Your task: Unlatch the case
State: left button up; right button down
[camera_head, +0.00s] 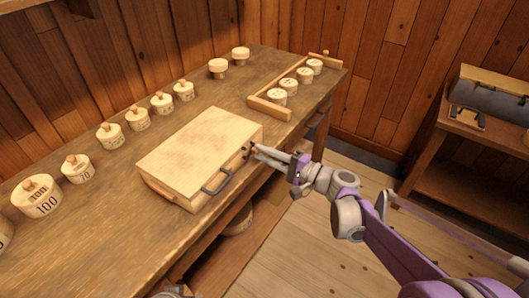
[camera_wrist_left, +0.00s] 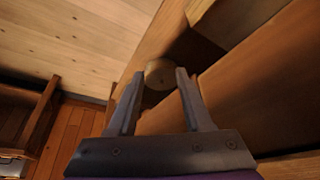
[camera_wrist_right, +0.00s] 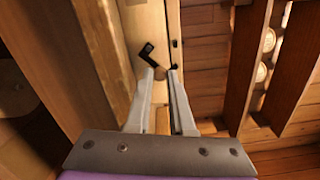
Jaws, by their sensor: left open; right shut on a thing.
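A pale wooden case (camera_head: 203,145) lies with its lid down on the workbench, with a dark handle (camera_head: 217,181) on its front side. A dark bent latch (camera_wrist_right: 147,54) shows on the case in the right wrist view, at the case's right end. My right gripper (camera_head: 254,149) is at that end, its fingers (camera_wrist_right: 163,73) closed on the latch's small brown knob, which shows between the tips. The fingers partly hide it. My left gripper (camera_wrist_left: 160,73) is open and empty, low at the bench front; only a bit of that arm shows in the head view.
Several knobbed wooden weights (camera_head: 110,134) stand along the back of the workbench (camera_head: 105,225). A wooden rack (camera_head: 270,108) with several round pieces is at the back right. A round wooden piece (camera_wrist_left: 159,75) lies beyond my left fingertips. A side table (camera_head: 460,165) stands at right.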

jog(key=shift+f+m, duration=0.2)
jog(key=shift+m, duration=0.6)
jog(key=c, duration=0.8)
grip_release()
jog(key=p+v, duration=0.1)
jog(key=v, duration=0.9)
jog(key=shift+s+d+f, duration=0.1)
jog(key=shift+s+d, duration=0.1)
jog(key=shift+d, duration=0.15)
